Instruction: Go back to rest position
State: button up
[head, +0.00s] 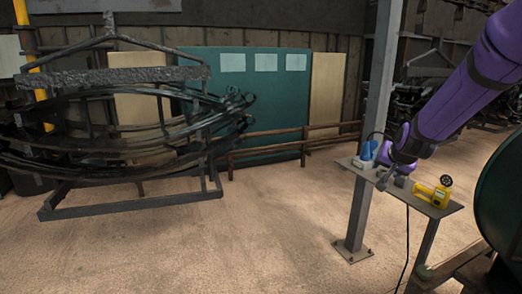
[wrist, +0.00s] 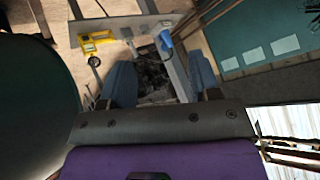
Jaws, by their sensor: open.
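My gripper (head: 384,181) hangs at the end of my purple arm, over or beside the small grey shelf (head: 455,207) on the right. In the wrist view my gripper (wrist: 162,82) is open, its two blue fingers well apart. A dark, rough patch shows between them; I cannot tell what it is, and nothing appears gripped. On the shelf are a yellow tool (head: 432,194) with a black wheel and a blue item (head: 366,150). Both also show in the wrist view, the yellow tool (wrist: 97,41) left and the blue item (wrist: 166,40) right of centre.
A grey steel post (head: 374,120) stands beside the shelf, and a black cable (head: 407,245) hangs below. A large dark green round body (head: 502,190) is close on the right. A rack of dark springs (head: 120,78) stands left. The middle floor is clear.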

jog(key=s+a+r+n+g+y, duration=0.1)
jog(key=s+a+r+n, duration=0.3)
jog(key=s, duration=0.6)
jog(key=s+a+r+g+y, duration=0.1)
jog(key=s+a+r, duration=0.1)
jog(key=s+r, duration=0.6)
jog(key=s+n+g, duration=0.2)
jog(key=s, duration=1.8)
jog(key=shift+s+a+f+h, duration=0.4)
